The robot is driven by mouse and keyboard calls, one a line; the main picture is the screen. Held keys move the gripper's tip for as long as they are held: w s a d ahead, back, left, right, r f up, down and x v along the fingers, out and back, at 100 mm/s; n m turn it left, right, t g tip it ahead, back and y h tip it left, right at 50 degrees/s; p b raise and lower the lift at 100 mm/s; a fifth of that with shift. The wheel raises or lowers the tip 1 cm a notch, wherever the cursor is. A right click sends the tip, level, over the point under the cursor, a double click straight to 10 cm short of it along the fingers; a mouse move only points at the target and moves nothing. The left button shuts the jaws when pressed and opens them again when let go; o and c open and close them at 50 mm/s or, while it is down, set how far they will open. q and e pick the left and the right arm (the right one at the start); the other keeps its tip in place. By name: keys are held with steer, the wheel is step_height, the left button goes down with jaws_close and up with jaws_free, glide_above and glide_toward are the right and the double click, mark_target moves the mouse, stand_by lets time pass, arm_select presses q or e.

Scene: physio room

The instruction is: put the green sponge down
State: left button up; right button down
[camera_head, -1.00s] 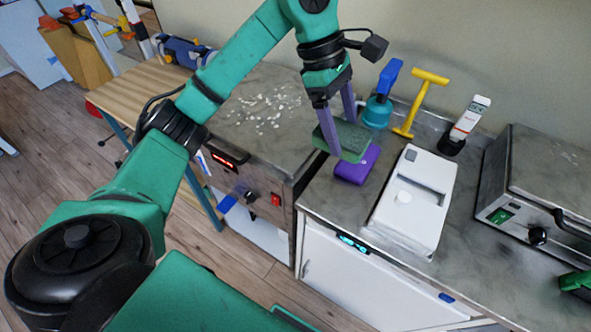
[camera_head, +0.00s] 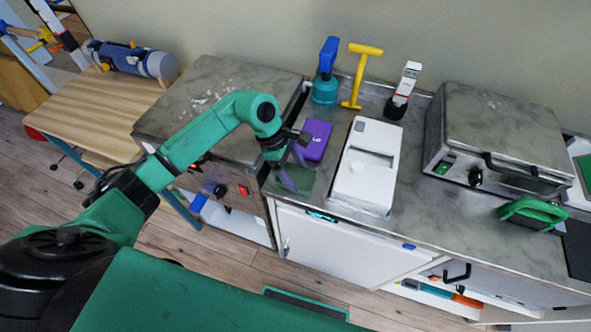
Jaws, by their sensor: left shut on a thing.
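The green sponge (camera_head: 299,179) is a dark green block between the purple-grey fingers of my left gripper (camera_head: 291,172). The gripper is shut on it and points down near the front left edge of the grey countertop (camera_head: 318,205). The sponge is in front of a purple box (camera_head: 315,139); I cannot tell whether it touches the counter. The fingers and wrist hide part of the sponge. My right gripper is not in view.
A white device (camera_head: 367,165) stands right of the sponge. A blue-teal bottle (camera_head: 325,80), a yellow T-handle (camera_head: 354,85) and a white-and-black handheld device (camera_head: 403,92) stand behind. A steel unit (camera_head: 490,140) and a green-handled tool (camera_head: 533,212) are farther right.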

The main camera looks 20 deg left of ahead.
arm_select(q)
steer(key=shift+f, duration=0.15)
steer(key=o, duration=1)
steer(key=shift+o, duration=0.2)
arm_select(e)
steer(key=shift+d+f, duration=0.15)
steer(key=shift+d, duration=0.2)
arm_select(q)
steer(key=shift+r, duration=0.3)
steer(key=b+v, duration=0.3)
steer(key=v, duration=0.8)
steer(key=shift+a+r, duration=0.25)
steer(key=shift+r, duration=0.1)
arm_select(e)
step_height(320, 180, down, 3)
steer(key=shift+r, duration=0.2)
arm_select(q)
steer(key=shift+s, duration=0.1)
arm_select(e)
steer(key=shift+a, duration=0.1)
